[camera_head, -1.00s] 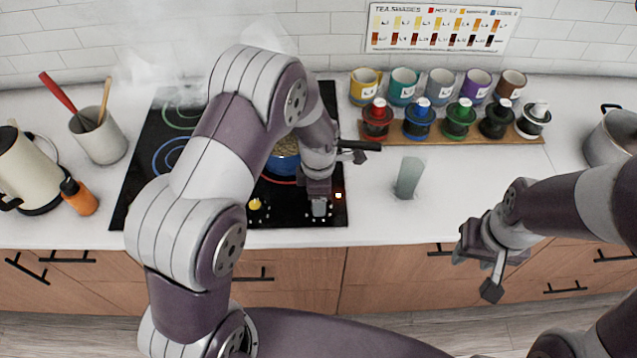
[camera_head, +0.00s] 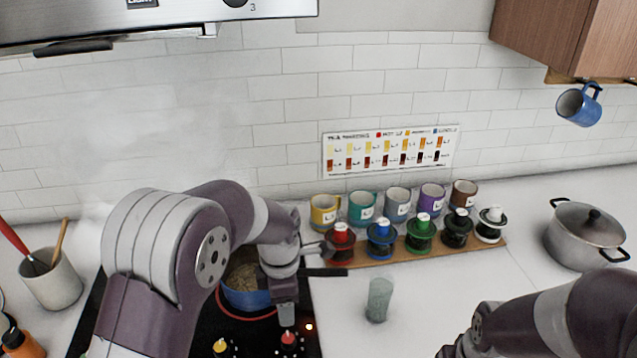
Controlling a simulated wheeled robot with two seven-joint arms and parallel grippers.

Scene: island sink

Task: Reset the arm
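My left arm (camera_head: 165,265) comes in from the left and reaches over the cooktop. My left gripper (camera_head: 300,285) hangs above the front right of the cooktop, in front of the blue pot (camera_head: 246,290), hiding part of the pot. A dark bar sticks out to the right from it. I cannot tell whether its fingers are open or shut. I see nothing held in it. My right arm (camera_head: 560,320) enters at the lower right. Its gripper is below the picture's bottom edge.
A greenish glass (camera_head: 379,300) stands right of my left gripper. Colored mugs (camera_head: 363,208) and several dark-based holders on a wooden board (camera_head: 455,250) line the wall. A lidded pot (camera_head: 585,237) stands right. A range hood (camera_head: 150,20) hangs above left. Free counter lies right of the glass.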

